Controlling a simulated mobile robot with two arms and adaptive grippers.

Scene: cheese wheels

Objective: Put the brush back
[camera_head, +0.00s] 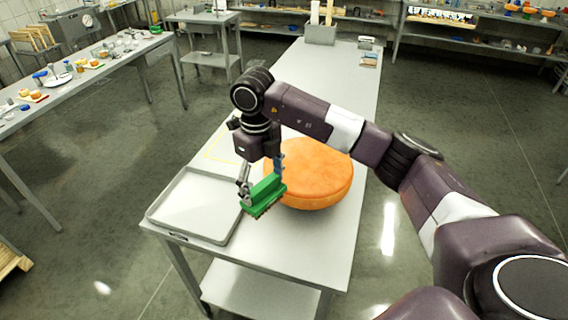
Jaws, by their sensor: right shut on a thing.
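My right gripper (262,182) is shut on a green brush (266,193), gripping its upper part, with the dark bristles facing down. The brush is held in front of the left side of an orange cheese wheel (318,172) and near the right edge of a grey tray (192,207). I cannot tell whether the brush touches the wheel. The tray is empty and lies at the near left corner of the table. The cheese wheel lies flat on the table (300,247), partly hidden by my gripper and the brush. My left gripper is not in view.
A yellow outline (221,142) marks the table behind the tray. A grey holder (320,35) with upright items and a small box (366,42) stand at the far end. A side table (62,92) with dishes is at left. The table's far half is mostly clear.

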